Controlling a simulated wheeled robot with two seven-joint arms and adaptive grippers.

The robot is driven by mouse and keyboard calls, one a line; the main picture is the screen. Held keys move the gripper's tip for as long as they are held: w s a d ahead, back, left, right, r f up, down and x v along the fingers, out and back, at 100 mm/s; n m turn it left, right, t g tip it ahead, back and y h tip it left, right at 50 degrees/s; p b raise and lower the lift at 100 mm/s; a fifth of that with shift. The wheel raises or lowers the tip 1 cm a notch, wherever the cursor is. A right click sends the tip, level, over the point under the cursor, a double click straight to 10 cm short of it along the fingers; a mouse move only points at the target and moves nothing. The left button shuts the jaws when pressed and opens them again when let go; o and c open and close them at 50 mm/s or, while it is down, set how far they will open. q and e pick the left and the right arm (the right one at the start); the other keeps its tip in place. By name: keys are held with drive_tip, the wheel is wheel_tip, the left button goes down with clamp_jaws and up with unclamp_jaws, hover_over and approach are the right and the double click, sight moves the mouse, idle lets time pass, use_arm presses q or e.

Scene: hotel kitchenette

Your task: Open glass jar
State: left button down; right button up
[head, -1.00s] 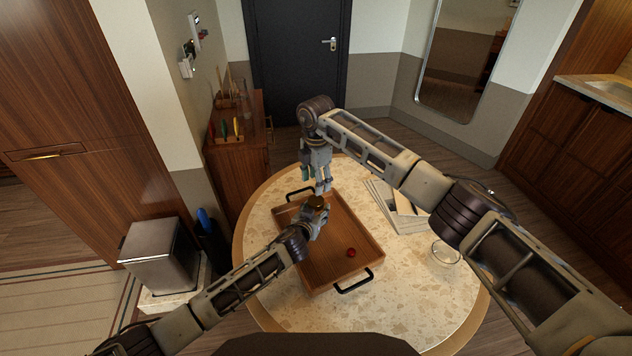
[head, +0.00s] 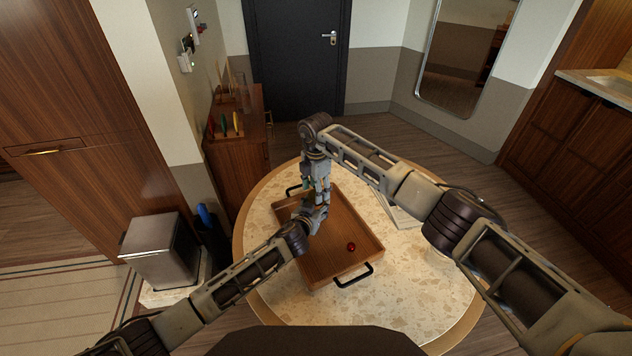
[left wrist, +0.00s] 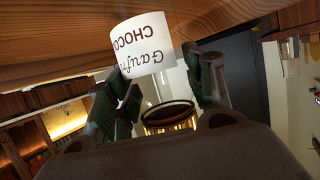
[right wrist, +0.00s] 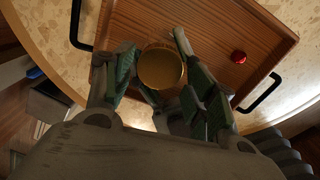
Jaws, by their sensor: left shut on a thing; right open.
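The glass jar (left wrist: 142,45) has a white label with dark lettering and appears upside down in the left wrist view. Its round gold lid (right wrist: 162,68) faces the right wrist camera, and its dark-rimmed edge also shows in the left wrist view (left wrist: 168,118). My left gripper (head: 313,220) is shut on the jar, over the wooden tray (head: 325,274). My right gripper (head: 316,190) is directly above, pointing down, with its open fingers (right wrist: 160,85) on either side of the lid. I cannot tell whether they touch it. In the head view the grippers hide the jar.
The tray with black handles lies on a round stone-topped table (head: 288,309). A small red object (head: 351,247) sits in the tray, near its right side. Pale flat items (head: 402,211) lie right of the tray, partly behind my right arm. The table front is clear.

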drive_tip(key=shift+f, duration=0.9)
drive_tip(key=c, duration=0.9)
drive_tip(key=shift+n, duration=1.6)
drive_tip(key=o, duration=1.1)
drive_tip(key=shift+o, duration=0.2)
